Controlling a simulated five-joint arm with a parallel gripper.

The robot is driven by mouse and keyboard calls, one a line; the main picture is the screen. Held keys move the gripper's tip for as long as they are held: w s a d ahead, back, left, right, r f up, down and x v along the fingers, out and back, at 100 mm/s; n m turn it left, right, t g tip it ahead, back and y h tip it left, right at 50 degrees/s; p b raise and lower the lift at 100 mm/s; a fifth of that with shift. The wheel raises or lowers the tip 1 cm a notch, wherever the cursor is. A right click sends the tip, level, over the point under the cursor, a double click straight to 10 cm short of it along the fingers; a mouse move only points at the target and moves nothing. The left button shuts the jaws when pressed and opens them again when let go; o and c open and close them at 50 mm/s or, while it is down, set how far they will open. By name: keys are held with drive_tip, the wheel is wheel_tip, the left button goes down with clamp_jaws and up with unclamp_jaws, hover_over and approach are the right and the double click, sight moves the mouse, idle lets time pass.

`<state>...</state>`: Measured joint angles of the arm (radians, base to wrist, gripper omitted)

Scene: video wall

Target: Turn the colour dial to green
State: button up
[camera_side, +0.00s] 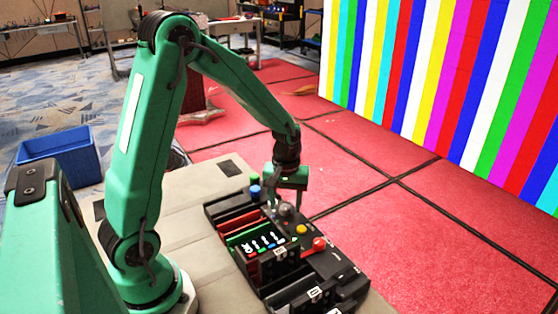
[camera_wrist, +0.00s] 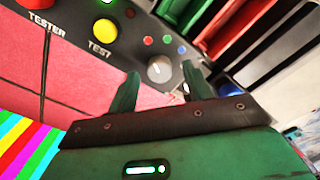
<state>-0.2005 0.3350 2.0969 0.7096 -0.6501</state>
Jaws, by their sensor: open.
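In the side view my gripper (camera_side: 286,202) points down over the box, just above the grey dial (camera_side: 286,210).
A yellow button (camera_side: 301,230) and a red button (camera_side: 319,243) sit near the dial. A blue knob (camera_side: 255,191), coloured slots and a small lit display (camera_side: 262,243) share the box. A striped video wall (camera_side: 440,85) stands behind. A blue bin (camera_side: 60,155) is at left.

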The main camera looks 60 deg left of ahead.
drive_tip(key=shift+f, duration=0.5)
drive_tip(key=c, duration=1)
drive_tip(key=shift+o, duration=0.2)
drive_tip(key=shift+m, duration=0.3)
drive_tip(key=m, duration=0.3)
drive_tip(key=shift+m, duration=2.2)
